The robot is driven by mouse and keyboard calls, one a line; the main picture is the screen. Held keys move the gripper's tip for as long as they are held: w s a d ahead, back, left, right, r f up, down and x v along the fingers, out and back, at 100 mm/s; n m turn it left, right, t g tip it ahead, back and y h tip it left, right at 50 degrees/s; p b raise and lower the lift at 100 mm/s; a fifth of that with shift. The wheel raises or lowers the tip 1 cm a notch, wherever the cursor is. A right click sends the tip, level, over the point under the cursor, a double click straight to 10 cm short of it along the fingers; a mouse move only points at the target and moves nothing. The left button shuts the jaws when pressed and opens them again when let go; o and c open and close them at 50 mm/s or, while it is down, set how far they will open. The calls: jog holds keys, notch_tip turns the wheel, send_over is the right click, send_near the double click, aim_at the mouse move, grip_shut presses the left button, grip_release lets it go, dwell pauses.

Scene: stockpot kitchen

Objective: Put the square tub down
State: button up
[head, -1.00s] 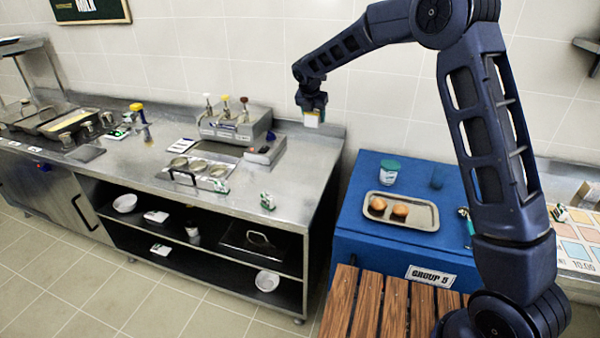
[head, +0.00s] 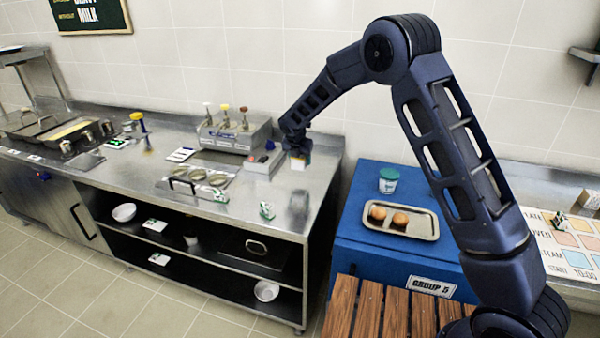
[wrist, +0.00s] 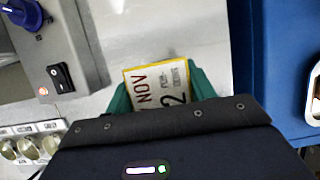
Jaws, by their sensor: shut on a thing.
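The square tub (head: 298,164) is small and pale, with a yellow-edged label reading "NOV" in the wrist view (wrist: 160,85). My gripper (head: 297,155) is shut on it, with green fingers on both sides of the tub in the wrist view. The tub is over the right end of the steel counter (head: 322,160), close to its right edge. I cannot tell whether its underside touches the counter. Its lower sides are hidden in the wrist view.
A steel dispenser (head: 235,135) with pumps and a grey switch box (head: 263,162) stand left of the tub. A small green-white card (head: 266,211) is at the counter front. Right is a blue cabinet (head: 355,215) with a tray of buns (head: 424,222). Counter in front of the tub is clear.

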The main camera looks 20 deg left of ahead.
aim_at(300, 179)
jog(key=shift+f, duration=3.1)
jog(key=shift+f, duration=0.15)
jog(key=o, duration=1.1)
jog(key=shift+c, duration=0.2)
jog(key=v, duration=1.2)
